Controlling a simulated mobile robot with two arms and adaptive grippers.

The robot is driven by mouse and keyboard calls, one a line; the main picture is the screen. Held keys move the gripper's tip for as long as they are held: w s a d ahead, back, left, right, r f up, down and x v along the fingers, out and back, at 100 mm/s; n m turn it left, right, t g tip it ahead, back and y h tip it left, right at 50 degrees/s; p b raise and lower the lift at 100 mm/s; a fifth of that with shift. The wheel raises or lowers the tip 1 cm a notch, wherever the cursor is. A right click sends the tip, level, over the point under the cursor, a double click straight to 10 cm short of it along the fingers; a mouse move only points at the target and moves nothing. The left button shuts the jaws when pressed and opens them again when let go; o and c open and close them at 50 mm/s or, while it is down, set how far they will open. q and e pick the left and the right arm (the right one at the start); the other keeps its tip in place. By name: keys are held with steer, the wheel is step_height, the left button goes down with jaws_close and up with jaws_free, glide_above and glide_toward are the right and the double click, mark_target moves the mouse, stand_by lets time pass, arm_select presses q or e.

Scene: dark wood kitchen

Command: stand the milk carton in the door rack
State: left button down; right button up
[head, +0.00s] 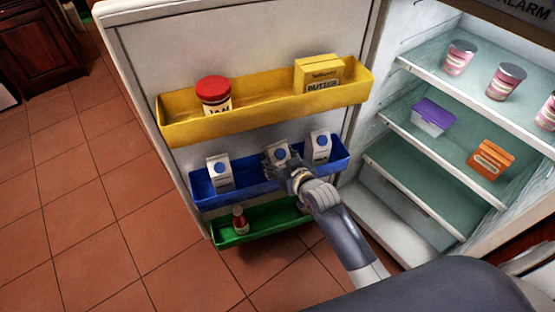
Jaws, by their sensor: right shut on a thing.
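In the head view, a white milk carton (281,150) with a blue round mark is at the middle of the blue door rack (258,178). My right gripper (279,161) is shut on it from the front and right, and hides its lower part. I cannot tell whether its base rests on the rack floor. It looks roughly upright. Two similar cartons stand in the same rack, one at the left (219,174) and one at the right (319,147). My left gripper is not in view.
The yellow rack (258,109) above holds a red-lidded jam jar (213,94) and a butter box (318,73). The green rack (268,220) below holds a small red-topped bottle (240,220). Open fridge shelves (440,150) stand at the right. The tiled floor is clear at left.

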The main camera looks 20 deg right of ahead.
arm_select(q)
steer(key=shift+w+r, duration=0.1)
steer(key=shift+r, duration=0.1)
arm_select(e)
steer(key=shift+f, duration=0.1)
steer(key=o, duration=1.5)
steer(key=shift+s+r, duration=0.25)
steer(key=shift+s, duration=0.05)
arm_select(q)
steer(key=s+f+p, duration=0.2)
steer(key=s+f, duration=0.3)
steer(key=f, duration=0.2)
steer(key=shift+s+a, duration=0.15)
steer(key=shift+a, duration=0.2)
arm_select(e)
steer(key=v, duration=1.1)
steer(key=shift+s+r, duration=0.15)
steer(key=shift+s, duration=0.05)
